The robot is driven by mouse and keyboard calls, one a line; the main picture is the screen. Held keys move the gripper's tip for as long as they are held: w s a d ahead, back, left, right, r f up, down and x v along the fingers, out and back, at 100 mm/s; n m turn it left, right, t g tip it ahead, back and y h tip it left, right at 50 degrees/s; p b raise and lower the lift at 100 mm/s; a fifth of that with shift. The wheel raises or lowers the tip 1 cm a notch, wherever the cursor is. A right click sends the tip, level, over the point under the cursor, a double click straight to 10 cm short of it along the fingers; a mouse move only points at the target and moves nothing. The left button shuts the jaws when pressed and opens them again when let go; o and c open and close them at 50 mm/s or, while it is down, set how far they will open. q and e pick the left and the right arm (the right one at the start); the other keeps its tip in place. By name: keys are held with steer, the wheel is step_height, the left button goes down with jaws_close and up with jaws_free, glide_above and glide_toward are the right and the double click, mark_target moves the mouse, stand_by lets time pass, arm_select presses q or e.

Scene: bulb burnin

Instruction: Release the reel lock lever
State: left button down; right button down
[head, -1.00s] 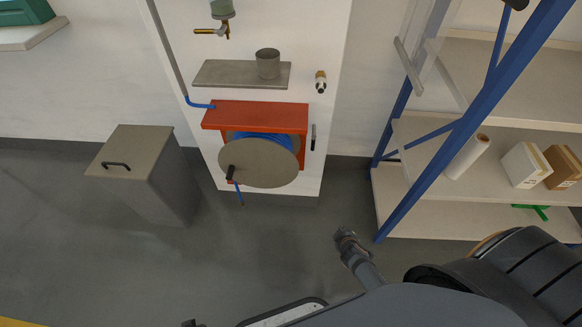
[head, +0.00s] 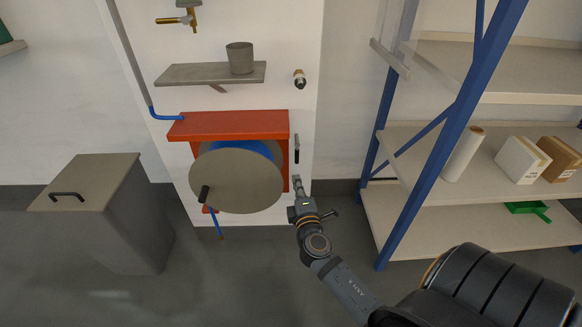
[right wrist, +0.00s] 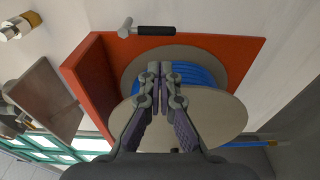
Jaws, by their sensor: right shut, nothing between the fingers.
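The reel lock lever (head: 297,149) is a small dark handle on the white panel, just right of the hose reel. In the right wrist view the lever (right wrist: 153,30) shows a black grip and a metal end. The reel (head: 236,180) has a grey disc, blue hose and a red bracket (head: 228,124). My right gripper (head: 297,183) is just below the lever in the head view, beside the disc's right edge. In the right wrist view its fingertips (right wrist: 159,70) are together and empty, apart from the lever. My left gripper is out of view.
A grey bin (head: 115,215) stands at left. A blue-framed shelf rack (head: 440,150) with boxes stands at right. Floor in front is clear.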

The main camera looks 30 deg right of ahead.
mark_target(297, 149)
steer(key=x, duration=0.9)
steer(key=shift+w+d, duration=0.2)
steer(key=shift+w, duration=0.15)
